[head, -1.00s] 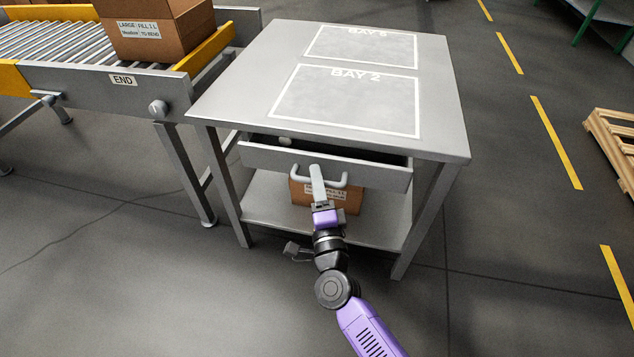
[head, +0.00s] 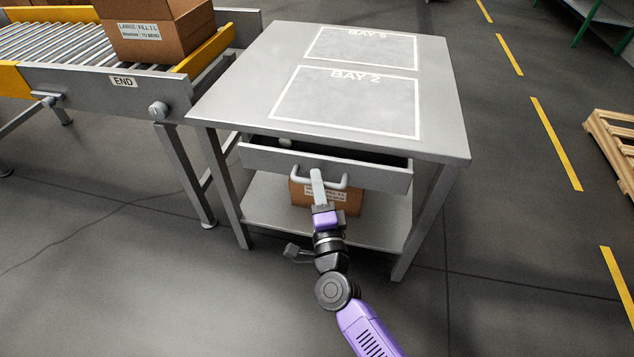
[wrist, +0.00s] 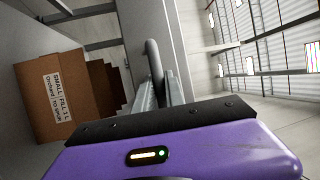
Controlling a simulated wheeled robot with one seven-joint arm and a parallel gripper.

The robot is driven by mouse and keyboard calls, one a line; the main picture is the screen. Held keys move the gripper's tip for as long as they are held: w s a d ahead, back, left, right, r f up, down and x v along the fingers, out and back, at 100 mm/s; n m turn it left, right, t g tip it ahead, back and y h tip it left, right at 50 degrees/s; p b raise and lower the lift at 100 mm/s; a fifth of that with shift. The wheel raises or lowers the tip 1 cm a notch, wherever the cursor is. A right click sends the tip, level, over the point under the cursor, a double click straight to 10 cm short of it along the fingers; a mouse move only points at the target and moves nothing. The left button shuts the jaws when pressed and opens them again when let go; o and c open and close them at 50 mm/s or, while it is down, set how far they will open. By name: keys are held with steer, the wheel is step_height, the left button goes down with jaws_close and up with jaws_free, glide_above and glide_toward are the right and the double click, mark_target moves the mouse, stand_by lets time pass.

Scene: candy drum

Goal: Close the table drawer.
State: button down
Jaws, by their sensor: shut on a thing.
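The table drawer (head: 270,160) is partly pulled out below the front edge of the grey metal table (head: 240,95). A dark gap shows its open inside, with a small pale thing at the left that I cannot make out. The drawer's grey bar handle (head: 337,184) is on its front; the handle also shows in the wrist view (wrist: 153,62). My gripper (head: 317,174) reaches up to the handle from the front, and its fingers are shut on the handle's middle. In the wrist view my gripper (wrist: 160,92) partly hides the handle.
A cardboard box (head: 300,195) sits on the lower shelf (head: 265,205), under the drawer. A roller conveyor (head: 60,60) with a box (head: 155,30) stands at the left. A wooden pallet (head: 612,140) lies at the right. The floor in front is clear.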

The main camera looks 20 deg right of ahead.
mark_target(322, 172)
steer(key=shift+d+f, duration=0.1)
stand_by(0.7)
steer(key=w+d+b, duration=0.2)
steer(key=w, duration=0.1)
steer(key=shift+w+d, duration=0.2)
steer(key=c, duration=1.4)
jaws_free()
steer(key=shift+s, duration=0.1)
